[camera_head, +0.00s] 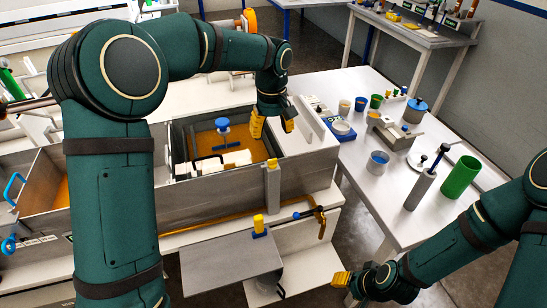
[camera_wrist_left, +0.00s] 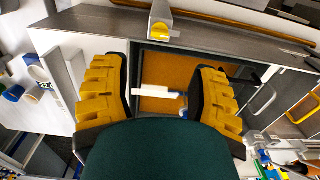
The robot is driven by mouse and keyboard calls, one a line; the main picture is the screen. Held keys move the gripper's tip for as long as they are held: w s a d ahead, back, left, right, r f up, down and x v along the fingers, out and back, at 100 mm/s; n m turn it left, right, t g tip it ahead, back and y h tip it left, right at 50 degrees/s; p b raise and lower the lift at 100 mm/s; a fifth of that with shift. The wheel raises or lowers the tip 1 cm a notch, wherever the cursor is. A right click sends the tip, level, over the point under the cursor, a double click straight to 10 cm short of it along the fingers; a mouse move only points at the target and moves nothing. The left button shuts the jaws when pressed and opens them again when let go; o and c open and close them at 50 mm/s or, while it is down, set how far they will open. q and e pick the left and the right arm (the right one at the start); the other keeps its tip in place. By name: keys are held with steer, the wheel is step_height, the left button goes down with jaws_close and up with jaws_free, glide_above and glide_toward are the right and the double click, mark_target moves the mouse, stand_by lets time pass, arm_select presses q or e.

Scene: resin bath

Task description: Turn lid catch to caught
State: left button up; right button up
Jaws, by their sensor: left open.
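The grey bath (camera_head: 198,190) holds orange resin (camera_head: 207,143). A grey post with a yellow top (camera_head: 272,163) stands at its front wall and looks like the lid catch; it also shows at the top of the left wrist view (camera_wrist_left: 160,33). I cannot tell its setting. My left gripper (camera_head: 273,123) is open and empty above the bath's right end, behind and apart from the post. Its two yellow fingers are spread in the left wrist view (camera_wrist_left: 160,70). My right gripper (camera_head: 343,280) is low at the bottom, partly visible, jaws unclear.
A blue-handled stirrer (camera_head: 222,125) stands in the bath. The right table carries a green cup (camera_head: 460,177), a grey cylinder (camera_head: 420,190) and several small pots. Floor shows between bench and table.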

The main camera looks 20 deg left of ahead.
mark_target(272, 161)
arm_select(q)
step_height(272, 161, down, 12)
steer(key=shift+r, duration=0.15)
steer(key=shift+c, duration=0.4)
jaws_close()
